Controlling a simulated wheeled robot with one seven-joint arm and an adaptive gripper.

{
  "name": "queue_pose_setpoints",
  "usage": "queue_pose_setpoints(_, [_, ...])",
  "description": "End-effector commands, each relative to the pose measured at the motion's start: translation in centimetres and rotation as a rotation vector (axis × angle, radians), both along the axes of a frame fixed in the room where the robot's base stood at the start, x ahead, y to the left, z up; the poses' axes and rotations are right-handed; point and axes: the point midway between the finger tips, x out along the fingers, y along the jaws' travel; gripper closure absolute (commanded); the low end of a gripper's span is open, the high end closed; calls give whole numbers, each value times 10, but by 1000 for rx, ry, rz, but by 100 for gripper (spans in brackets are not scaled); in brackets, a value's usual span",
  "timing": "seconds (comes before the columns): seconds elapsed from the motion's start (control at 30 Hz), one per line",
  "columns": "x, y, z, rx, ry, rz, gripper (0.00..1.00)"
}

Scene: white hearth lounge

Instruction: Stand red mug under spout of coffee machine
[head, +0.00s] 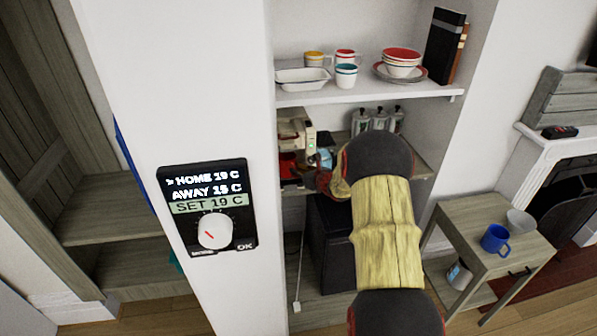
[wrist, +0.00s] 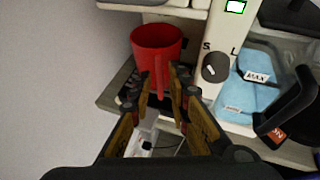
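The red mug (wrist: 152,42) stands upright at the coffee machine (wrist: 214,40), on or just above its dark drip tray (wrist: 128,92); contact is hard to tell. Its handle points toward my gripper (wrist: 163,78). The gripper's fingers are apart, one on each side of the handle, with gaps visible. In the head view the mug (head: 287,166) shows as a red patch inside the coffee machine (head: 309,140), just left of my gripper (head: 324,178). The spout itself is not clearly seen.
Above is a shelf (head: 370,92) with mugs, bowls and books. Several canisters (head: 378,120) stand behind my arm. A side table (head: 480,215) holds a blue mug (head: 495,239). A wall panel (head: 207,205) is at left.

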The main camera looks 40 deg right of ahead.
Motion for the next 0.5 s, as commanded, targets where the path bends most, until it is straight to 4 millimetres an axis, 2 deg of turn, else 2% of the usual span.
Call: queue_pose_setpoints(0.5, [-3,0,6,0,-1,-1,75])
